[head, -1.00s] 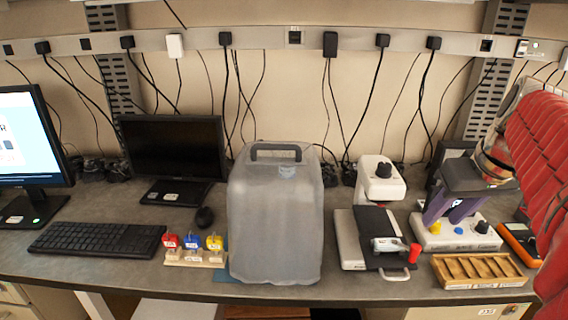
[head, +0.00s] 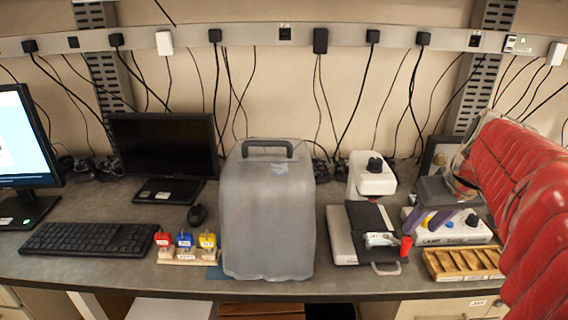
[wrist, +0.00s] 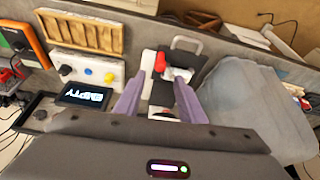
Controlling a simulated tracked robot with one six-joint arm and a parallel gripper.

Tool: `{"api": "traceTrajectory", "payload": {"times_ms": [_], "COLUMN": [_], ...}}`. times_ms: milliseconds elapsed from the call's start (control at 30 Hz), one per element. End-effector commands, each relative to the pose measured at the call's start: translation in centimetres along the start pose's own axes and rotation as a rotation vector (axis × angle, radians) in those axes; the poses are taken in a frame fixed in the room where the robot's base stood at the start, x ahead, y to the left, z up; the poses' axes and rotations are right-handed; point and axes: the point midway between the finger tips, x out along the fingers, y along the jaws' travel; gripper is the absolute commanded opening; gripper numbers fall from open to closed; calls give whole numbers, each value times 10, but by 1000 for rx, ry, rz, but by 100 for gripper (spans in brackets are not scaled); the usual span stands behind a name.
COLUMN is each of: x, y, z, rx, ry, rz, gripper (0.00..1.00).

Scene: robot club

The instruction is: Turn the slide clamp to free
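The slide clamp (head: 380,239) is a pale metal piece on the black stage of a white instrument (head: 340,236). Its red handle (head: 406,246) sticks out at the stage's right edge. In the wrist view the red handle (wrist: 160,62) and the clamp (wrist: 180,75) show just beyond my fingertips. My gripper (wrist: 153,88) is open and empty, its two purple fingers apart. In the head view my gripper (head: 430,222) hangs to the right of the stage, over the control box, and does not appear to touch the handle. The clamp's exact setting is too small to read.
A white control box (wrist: 85,72) with a dark knob, yellow button and blue button stands beside the instrument. A small screen (wrist: 84,96) reads "EMPTY". A wooden slotted tray (head: 462,264) lies at the front edge.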

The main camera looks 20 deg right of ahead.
Motion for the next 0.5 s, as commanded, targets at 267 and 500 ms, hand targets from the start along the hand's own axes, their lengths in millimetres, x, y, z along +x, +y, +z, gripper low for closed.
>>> {"api": "traceTrajectory", "payload": {"times_ms": [267, 500], "x": [44, 69], "y": [0, 0], "z": [1, 0], "rx": [1, 1], "ry": [-4, -2], "rz": [-3, -1], "gripper": [36, 36]}}
